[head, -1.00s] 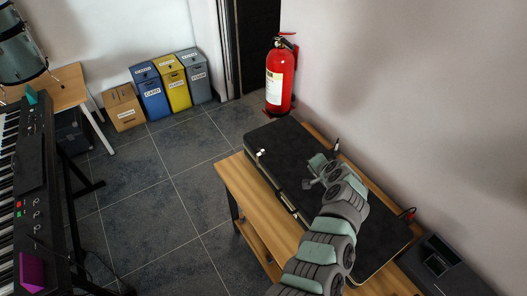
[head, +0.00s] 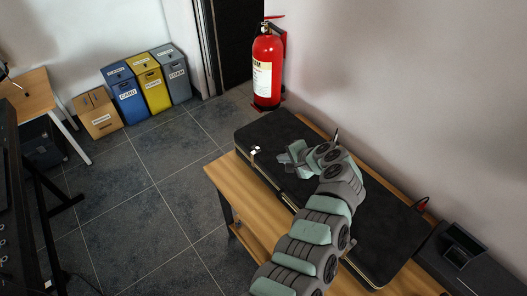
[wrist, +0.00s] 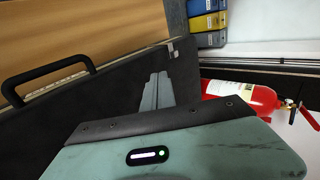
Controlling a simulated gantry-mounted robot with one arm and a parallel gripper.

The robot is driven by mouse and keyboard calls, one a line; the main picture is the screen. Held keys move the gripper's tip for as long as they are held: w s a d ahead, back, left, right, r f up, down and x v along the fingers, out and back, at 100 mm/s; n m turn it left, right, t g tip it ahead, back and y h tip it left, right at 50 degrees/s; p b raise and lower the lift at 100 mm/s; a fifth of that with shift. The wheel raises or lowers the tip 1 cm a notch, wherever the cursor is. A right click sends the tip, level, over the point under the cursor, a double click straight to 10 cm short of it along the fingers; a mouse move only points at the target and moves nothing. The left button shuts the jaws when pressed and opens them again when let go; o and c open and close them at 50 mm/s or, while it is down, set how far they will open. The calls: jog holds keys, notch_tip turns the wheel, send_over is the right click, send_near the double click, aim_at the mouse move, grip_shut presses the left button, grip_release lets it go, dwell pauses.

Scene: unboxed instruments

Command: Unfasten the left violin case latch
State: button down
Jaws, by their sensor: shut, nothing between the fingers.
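The black violin case (head: 385,215) lies closed on a wooden table along the wall. Its left latch (head: 255,150) is a small pale fitting on the front edge near the far end; in the wrist view this metal latch (wrist: 172,48) shows at the case edge. Whether it is fastened is too small to tell. My gripper (head: 283,158) is over the far part of the lid, just right of the latch and apart from it. In the wrist view its fingers (wrist: 158,75) are shut and empty, pointing toward the latch edge.
The case handle (wrist: 45,80) stands out from the front edge. A red fire extinguisher (head: 266,75) stands by the wall beyond the case. Several bins (head: 130,98) are at the back left. Bare tabletop (head: 225,182) runs along the case front.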

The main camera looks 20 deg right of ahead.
aim_at(259, 151)
jog(key=b+x, duration=0.2)
jog(key=x, duration=0.7)
jog(key=shift+w+f, duration=0.2)
jog(key=w+b, duration=0.1)
jog(key=w, duration=0.1)
jog(key=shift+w+a+b, duration=0.25)
jog(key=shift+a+b, duration=0.1)
jog(key=shift+b, duration=0.05)
jog(key=shift+w+a+f+b, duration=0.1)
jog(key=shift+w+a+b, duration=0.05)
jog(key=shift+w+b, duration=0.2)
jog(key=shift+w+a, duration=0.1)
jog(key=shift+w, duration=0.2)
